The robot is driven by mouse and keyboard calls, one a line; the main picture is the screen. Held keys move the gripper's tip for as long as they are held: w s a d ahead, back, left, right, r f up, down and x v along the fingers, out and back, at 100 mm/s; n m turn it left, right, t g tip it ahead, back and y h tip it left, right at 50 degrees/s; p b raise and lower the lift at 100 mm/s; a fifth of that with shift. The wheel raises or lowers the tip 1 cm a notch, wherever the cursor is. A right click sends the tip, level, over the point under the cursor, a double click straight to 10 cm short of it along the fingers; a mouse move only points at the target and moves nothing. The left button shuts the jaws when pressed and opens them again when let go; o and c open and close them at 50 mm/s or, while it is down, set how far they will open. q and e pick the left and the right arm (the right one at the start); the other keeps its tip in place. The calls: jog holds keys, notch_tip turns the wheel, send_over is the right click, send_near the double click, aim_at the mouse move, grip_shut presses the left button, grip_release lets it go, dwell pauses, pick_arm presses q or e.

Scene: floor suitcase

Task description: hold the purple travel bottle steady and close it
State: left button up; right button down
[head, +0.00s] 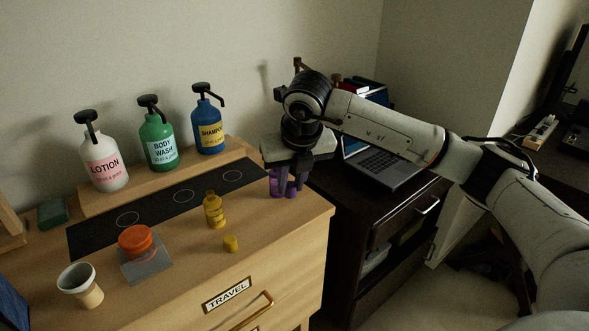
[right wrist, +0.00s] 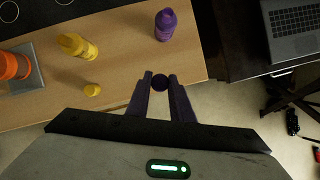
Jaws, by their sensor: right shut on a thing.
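The purple travel bottle (head: 274,185) stands upright near the right end of the wooden dresser top, partly behind my right gripper (head: 291,187) in the head view. In the right wrist view the bottle (right wrist: 165,25) is at the top, apart from the fingers. My right gripper (right wrist: 160,86) is shut on a small round purple cap (right wrist: 160,82), held between its fingertips beside the bottle. The cap is not on the bottle. My left gripper is in neither view, and nothing grips the bottle.
A yellow bottle (head: 214,212) and its loose yellow cap (head: 231,243) are left of the purple bottle. An orange-lidded jar (head: 135,241) and a cup (head: 80,284) stand farther left. Pump bottles (head: 160,136) line the back. A laptop (head: 385,163) sits on the dark cabinet at right.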

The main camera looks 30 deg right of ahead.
jog(key=s+a+f+m+g, duration=0.1)
jog(key=s+a+m+g, duration=0.2)
jog(key=s+m, duration=0.3)
jog(key=s+a+f+m+g+y, duration=0.1)
jog(key=s+a+m+g, duration=0.2)
jog(key=m, duration=1.2)
jog(key=s+a+f+m+g, duration=0.1)
jog(key=s+a+m+g, duration=0.2)
jog(key=s+a+m, duration=0.3)
jog(key=s+m, duration=0.2)
jog(key=m, duration=0.3)
jog(key=shift+s+f+m, duration=0.3)
